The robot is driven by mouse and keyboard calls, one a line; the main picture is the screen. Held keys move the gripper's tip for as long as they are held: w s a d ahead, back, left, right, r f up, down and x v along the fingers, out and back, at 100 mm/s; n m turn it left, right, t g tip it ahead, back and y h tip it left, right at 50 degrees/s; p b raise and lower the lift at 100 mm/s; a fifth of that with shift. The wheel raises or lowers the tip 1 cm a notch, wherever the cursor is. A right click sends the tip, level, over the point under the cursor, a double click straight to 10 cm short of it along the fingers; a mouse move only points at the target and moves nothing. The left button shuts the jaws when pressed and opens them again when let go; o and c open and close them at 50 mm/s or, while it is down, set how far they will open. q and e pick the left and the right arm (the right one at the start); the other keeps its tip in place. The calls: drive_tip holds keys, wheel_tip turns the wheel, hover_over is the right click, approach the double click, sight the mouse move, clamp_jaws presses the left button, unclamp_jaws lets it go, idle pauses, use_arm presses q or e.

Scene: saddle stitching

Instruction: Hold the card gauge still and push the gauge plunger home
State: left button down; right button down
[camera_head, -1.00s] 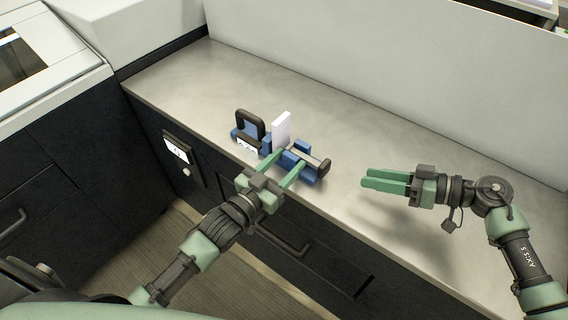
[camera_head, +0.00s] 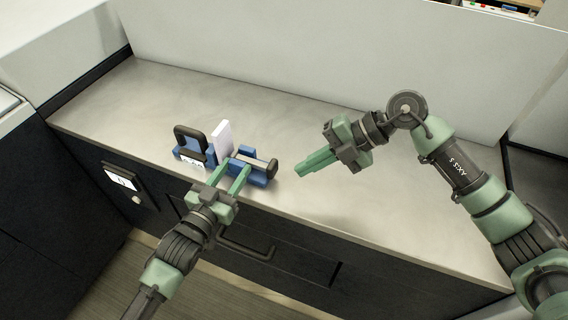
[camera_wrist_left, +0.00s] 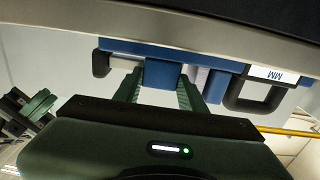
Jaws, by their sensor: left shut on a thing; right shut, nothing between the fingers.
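The blue card gauge (camera_head: 258,178) sits on the metal counter near its front edge. It has a black loop handle (camera_head: 178,137) at its left end and a white card (camera_head: 221,137) standing upright in it. The gauge plunger (camera_head: 272,168), with a black end and a grey rod, sticks out at the right. My left gripper (camera_head: 231,172) is shut on a blue block of the gauge; the left wrist view shows this block (camera_wrist_left: 162,75) between the fingers. My right gripper (camera_head: 299,172) is shut and empty, to the right of the plunger with a small gap.
The counter (camera_head: 330,205) is bare behind the gauge and to the right. A pale wall panel (camera_head: 300,60) rises along the back. Below the front edge are dark drawers with a handle (camera_head: 246,250) and a small white display (camera_head: 121,178).

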drive_tip(key=r+n+h, duration=0.1)
drive_tip(key=n+h, duration=0.1)
drive_tip(key=n, duration=0.3)
drive_tip(key=w+d+r+n+t+h, duration=0.1)
drive_tip(key=r+n+h, duration=0.1)
drive_tip(key=n, duration=0.4)
drive_tip(key=d+r+n+t+h, duration=0.1)
drive_tip(key=n, duration=0.5)
drive_tip(key=shift+w+d+r+h, duration=0.15)
drive_tip(key=shift+r+h, duration=0.1)
drive_tip(key=shift+h, duration=0.15)
drive_tip(key=x, duration=0.9)
drive_tip(key=shift+f, duration=0.25)
drive_tip(key=a, duration=0.1)
drive_tip(key=w+a, duration=0.1)
drive_tip(key=a, duration=0.1)
drive_tip(key=shift+w+a+f, duration=0.1)
drive_tip(key=shift+w+f, duration=0.1)
drive_tip(key=shift+w+a, duration=0.15)
drive_tip(key=shift+a, duration=0.25)
